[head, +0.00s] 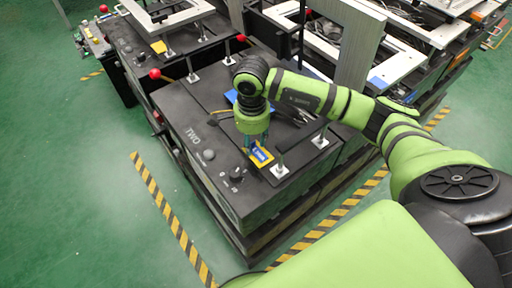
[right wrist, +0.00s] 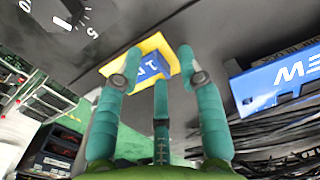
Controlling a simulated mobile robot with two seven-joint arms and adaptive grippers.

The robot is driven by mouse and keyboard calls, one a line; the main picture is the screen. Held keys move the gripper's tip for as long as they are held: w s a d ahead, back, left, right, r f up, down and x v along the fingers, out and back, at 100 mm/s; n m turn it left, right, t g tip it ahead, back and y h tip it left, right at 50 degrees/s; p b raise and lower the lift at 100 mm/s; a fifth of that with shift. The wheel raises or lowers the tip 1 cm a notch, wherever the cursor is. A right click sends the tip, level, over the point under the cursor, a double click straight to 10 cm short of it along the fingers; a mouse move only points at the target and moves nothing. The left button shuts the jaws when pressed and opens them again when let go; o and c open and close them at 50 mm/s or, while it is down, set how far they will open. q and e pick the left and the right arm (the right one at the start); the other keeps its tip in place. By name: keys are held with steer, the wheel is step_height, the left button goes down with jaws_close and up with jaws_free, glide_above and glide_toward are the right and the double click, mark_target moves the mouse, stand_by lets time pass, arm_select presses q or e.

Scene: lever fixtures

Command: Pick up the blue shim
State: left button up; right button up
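The blue shim (right wrist: 151,68), a small blue block with white lettering, lies on a yellow patch (right wrist: 117,64) in the right wrist view. In the head view the blue shim (head: 259,154) shows just below my right gripper (head: 255,143), on top of the black box. My right gripper (right wrist: 159,66) has teal fingers spread apart. The shim shows between and beyond the fingertips, and part of it is hidden behind them. I cannot tell whether any finger touches it. My left gripper is not in view.
The black box (head: 190,120) marked TWO has a knob (head: 237,173) close by. Metal posts with white bases (head: 280,170) stand right of the shim. A larger blue piece with white lettering (right wrist: 275,82) is at right in the wrist view. Green floor (head: 80,190) lies left.

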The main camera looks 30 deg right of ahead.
jaws_close()
